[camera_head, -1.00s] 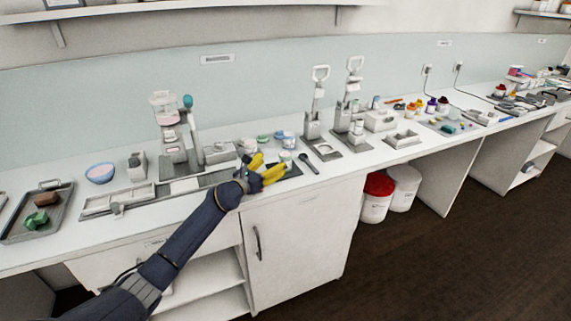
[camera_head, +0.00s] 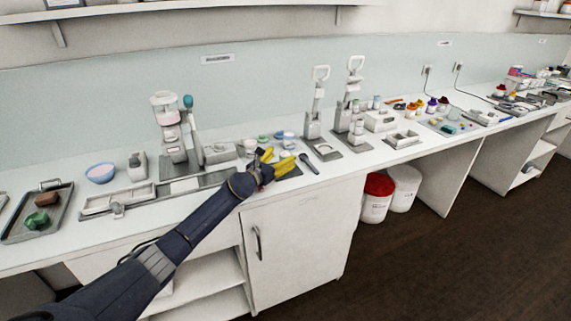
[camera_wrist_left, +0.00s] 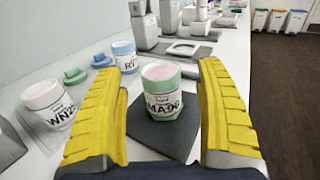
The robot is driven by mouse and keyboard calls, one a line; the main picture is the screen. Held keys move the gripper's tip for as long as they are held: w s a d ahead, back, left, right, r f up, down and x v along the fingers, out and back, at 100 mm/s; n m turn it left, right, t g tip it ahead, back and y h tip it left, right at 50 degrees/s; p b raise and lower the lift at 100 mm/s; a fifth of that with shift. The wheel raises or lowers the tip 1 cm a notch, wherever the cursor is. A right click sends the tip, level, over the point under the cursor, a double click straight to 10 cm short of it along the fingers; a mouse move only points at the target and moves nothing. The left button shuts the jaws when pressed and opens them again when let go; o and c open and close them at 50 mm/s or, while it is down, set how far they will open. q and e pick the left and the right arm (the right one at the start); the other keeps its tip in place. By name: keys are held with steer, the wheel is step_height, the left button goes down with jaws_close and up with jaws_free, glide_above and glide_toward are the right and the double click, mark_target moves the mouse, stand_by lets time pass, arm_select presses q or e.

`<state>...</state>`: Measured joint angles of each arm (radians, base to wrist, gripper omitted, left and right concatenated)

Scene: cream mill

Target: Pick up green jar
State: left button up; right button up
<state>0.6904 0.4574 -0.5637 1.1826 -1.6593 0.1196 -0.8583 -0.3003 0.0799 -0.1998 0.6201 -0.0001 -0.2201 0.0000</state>
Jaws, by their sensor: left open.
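The green jar (camera_wrist_left: 162,98) stands upright on a dark mat (camera_wrist_left: 150,139) in the left wrist view. It has a white label reading "MA96" and a pale pinkish top or content. My left gripper (camera_wrist_left: 171,95), with yellow fingers, is open, one finger on each side of the jar in that view. I cannot tell whether either finger touches it. In the head view my left gripper (camera_head: 276,166) is over the counter near the mat and largely hides the jar. My right gripper is not in view.
In the left wrist view, a white jar (camera_wrist_left: 50,113) labelled "WN2" stands at left and a blue jar (camera_wrist_left: 124,57) stands behind, near green and blue lids (camera_wrist_left: 76,76). A dark spoon (camera_head: 309,163) lies right of the gripper. White presses (camera_head: 316,115) stand farther right.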

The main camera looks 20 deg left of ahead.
arm_select(q)
steer(key=shift+x, duration=1.5)
steer(key=shift+c, duration=0.4)
steer(key=c, duration=1.4)
steer(key=shift+o, duration=0.2)
steer(key=shift+r, duration=0.2)
step_height(320, 180, up, 27)
glide_above(286, 153)
steer(key=s, duration=0.3)
step_height(286, 153, down, 20)
steer(key=shift+f, duration=0.25)
